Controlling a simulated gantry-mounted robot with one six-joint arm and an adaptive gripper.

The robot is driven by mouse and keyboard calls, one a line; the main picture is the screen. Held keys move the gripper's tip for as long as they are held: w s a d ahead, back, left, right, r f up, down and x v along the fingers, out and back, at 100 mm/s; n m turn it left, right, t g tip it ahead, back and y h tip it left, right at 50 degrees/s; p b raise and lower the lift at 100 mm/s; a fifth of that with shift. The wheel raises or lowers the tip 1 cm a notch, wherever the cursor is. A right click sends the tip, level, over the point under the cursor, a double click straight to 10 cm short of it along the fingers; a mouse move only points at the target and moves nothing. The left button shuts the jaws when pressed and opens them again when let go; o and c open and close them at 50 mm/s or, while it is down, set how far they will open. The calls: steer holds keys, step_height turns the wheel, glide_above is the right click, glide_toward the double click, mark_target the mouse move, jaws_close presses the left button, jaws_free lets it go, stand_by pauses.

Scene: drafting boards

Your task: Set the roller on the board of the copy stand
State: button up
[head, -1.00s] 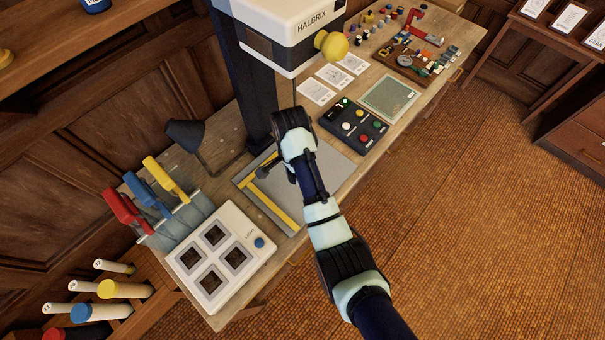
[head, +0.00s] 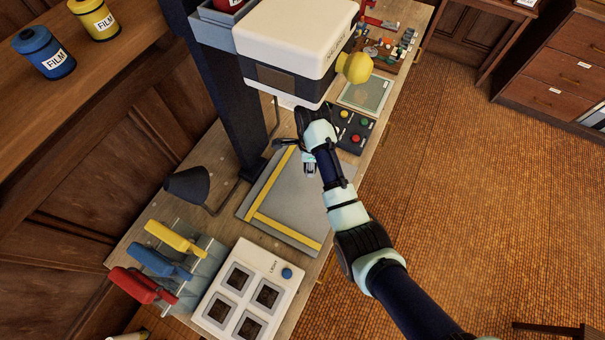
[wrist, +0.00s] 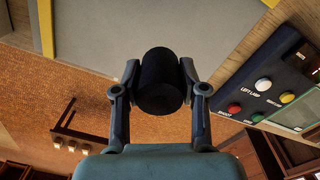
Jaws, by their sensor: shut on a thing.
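My gripper (wrist: 160,88) is shut on a black cylinder, the roller (wrist: 161,70), with one finger on each side of it. The copy stand's grey board (wrist: 140,25) lies beyond the roller in the wrist view, with a yellow strip (wrist: 46,25) on it. The head view shows the board (head: 300,205) on the bench below the stand's white camera head (head: 290,35). My gripper (head: 309,168) is over the part of the board nearer the button panel. The roller is mostly hidden there, and its height above the board is unclear.
A dark lamp (head: 187,184) stands left of the board, and another (head: 286,144) is close to my gripper. The button panel (head: 352,132) lies beyond the board. A light box (head: 255,290) and a rack of coloured handles (head: 180,265) are in front. Much of the board is bare.

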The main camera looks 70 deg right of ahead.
steer(key=b, duration=0.1)
glide_above(310, 184)
step_height(310, 184, down, 6)
steer(key=shift+r, duration=0.2)
steer(key=shift+w+f+b, duration=0.1)
steer(key=shift+f+b, duration=0.45)
steer(key=shift+f, duration=1.5)
steer(key=shift+f, duration=0.15)
steer(key=o, duration=1.2)
step_height(310, 184, up, 12)
steer(key=p, duration=0.2)
steer(key=shift+d+r+p, duration=0.15)
steer(key=shift+r+p, duration=0.05)
steer(key=shift+p, duration=0.15)
